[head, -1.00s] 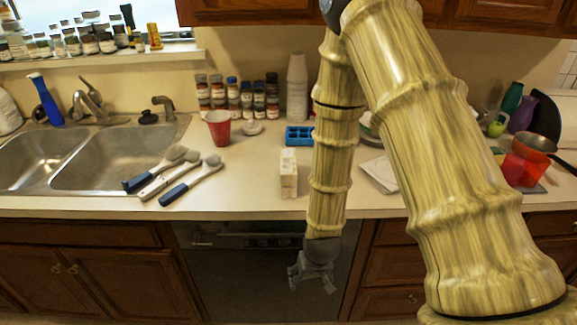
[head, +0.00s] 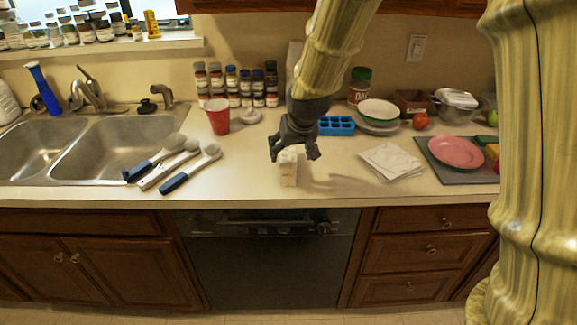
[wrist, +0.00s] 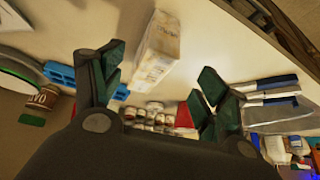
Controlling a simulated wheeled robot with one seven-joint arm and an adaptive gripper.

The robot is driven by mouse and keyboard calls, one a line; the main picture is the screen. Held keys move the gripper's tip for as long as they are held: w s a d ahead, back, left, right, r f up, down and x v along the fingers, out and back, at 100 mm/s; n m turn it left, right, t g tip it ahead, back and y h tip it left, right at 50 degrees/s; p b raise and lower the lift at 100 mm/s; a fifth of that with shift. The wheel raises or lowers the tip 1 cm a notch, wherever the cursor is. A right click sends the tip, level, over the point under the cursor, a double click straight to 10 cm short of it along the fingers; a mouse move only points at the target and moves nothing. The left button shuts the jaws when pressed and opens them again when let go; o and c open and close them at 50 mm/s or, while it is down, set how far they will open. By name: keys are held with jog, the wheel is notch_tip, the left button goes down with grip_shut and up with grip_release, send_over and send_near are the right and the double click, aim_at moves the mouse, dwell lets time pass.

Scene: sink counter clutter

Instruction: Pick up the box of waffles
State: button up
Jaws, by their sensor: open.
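In the wrist view my gripper's fingers (wrist: 160,84) are spread wide and empty. I cannot tell whether a finger touches the box.
A blue tray (head: 337,125) lies behind the box and a red cup (head: 217,117) stands to its left. White napkins (head: 391,161) lie to the right. Several spice jars (head: 238,87) stand at the wall. The counter around the box is clear.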

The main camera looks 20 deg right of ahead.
send_near(287, 149)
jog(key=shift+w+f+t+h, duration=0.15)
jog(key=shift+w+f+t, duration=0.1)
jog(key=shift+f, duration=0.45)
jog(key=shift+w+f+t+h, duration=0.15)
jog(key=shift+w+f, duration=0.1)
jog(key=shift+f, duration=0.4)
jog(key=shift+p+x, duration=1.05)
jog(key=shift+x, duration=1.75)
jog(key=shift+s+a, duration=0.1)
jog(key=shift+a, duration=0.1)
jog(key=shift+c, duration=0.5)
grip_shut()
